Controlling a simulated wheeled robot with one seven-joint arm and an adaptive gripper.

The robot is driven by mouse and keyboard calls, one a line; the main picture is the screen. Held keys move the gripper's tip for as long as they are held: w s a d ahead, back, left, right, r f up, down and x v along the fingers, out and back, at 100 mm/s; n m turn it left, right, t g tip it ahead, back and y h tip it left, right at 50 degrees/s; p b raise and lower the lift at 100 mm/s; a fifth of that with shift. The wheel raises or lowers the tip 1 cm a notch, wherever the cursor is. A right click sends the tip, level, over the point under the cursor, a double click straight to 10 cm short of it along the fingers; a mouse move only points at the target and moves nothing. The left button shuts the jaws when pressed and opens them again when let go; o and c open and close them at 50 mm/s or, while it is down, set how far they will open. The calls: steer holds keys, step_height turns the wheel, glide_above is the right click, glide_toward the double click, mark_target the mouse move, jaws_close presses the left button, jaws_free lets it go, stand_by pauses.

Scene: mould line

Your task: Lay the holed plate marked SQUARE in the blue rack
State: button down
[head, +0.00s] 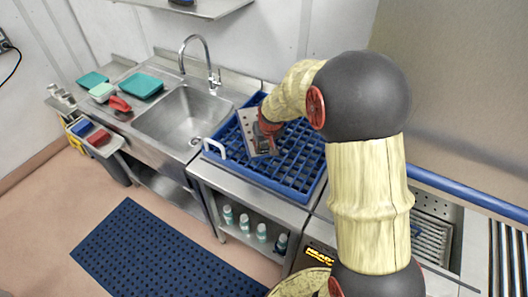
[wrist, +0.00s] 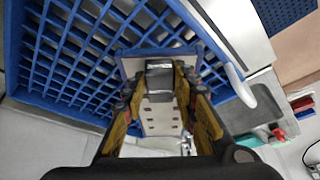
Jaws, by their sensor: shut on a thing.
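My gripper (head: 266,135) is shut on a pale grey holed plate (head: 248,123), which it holds tilted over the left part of the blue rack (head: 301,196). In the wrist view the plate (wrist: 160,119) shows between the fingers of my gripper (wrist: 160,80), with a few small holes in it. I cannot read any marking on the plate. The blue rack is an open grid tray on the steel counter, and it also shows in the wrist view (wrist: 28,88). I cannot tell whether the plate touches the grid.
A white handle (head: 214,148) stands at the rack's left edge. A steel sink (head: 185,115) with a tall tap (head: 207,60) lies left of the rack. Teal trays (head: 141,86) and a red item (head: 120,104) are further left. Several bottles stand on the shelf below.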

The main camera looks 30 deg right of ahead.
steer(key=w+f, duration=0.1)
steer(key=w+d+f, duration=0.1)
steer(key=f, duration=0.1)
steer(key=w+f, duration=0.1)
steer(key=shift+d+f, duration=0.15)
steer(key=shift+d, duration=0.1)
steer(key=f, duration=0.3)
steer(key=shift+w+f+b, duration=0.2)
steer(key=shift+b, duration=0.15)
steer(key=c, duration=1.4)
jaws_free()
steer(key=shift+s+f, duration=0.1)
